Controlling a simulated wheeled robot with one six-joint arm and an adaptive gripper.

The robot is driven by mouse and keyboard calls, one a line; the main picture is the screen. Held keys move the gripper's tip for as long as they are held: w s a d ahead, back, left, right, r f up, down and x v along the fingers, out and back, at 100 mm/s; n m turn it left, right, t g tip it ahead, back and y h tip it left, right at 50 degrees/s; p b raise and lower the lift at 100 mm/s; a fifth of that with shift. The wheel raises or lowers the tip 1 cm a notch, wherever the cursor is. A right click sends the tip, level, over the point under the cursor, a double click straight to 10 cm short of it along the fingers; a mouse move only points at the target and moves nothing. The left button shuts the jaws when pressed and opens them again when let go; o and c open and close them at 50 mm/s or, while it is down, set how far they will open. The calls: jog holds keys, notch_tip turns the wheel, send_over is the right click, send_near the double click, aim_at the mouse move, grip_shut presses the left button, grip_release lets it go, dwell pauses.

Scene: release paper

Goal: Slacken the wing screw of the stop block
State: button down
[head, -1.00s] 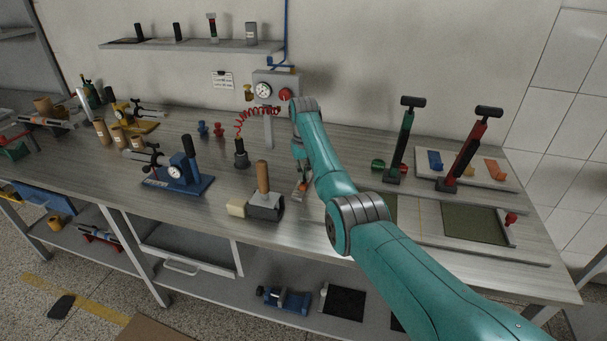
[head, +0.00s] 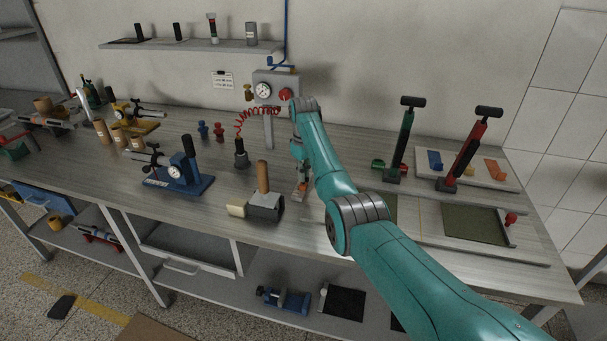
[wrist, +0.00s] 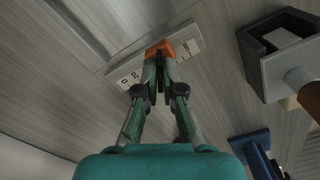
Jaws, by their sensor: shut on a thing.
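The orange stop block (wrist: 186,49) sits on a pale rail with a printed scale (wrist: 125,74) in the wrist view. My gripper (wrist: 159,54) points down at the block, its two fingertips close together at the block's top. It is shut on a small part there, which I take to be the wing screw; the fingers hide it. In the head view my gripper (head: 301,184) is low over the bench, left of my forearm, and only a bit of orange shows at its tips.
A dark box-like block with a wooden handle (head: 263,178) stands close left of my gripper. A blue gauge stand (head: 187,178) is farther left. Green (head: 402,145) and red (head: 469,148) upright tools stand to the right. A gauge box with a red coiled hose (head: 258,116) is behind.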

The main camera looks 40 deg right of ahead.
jog(key=c, duration=1.3)
grip_release()
notch_tip(320, 180, up, 12)
jog(key=shift+r, duration=0.1)
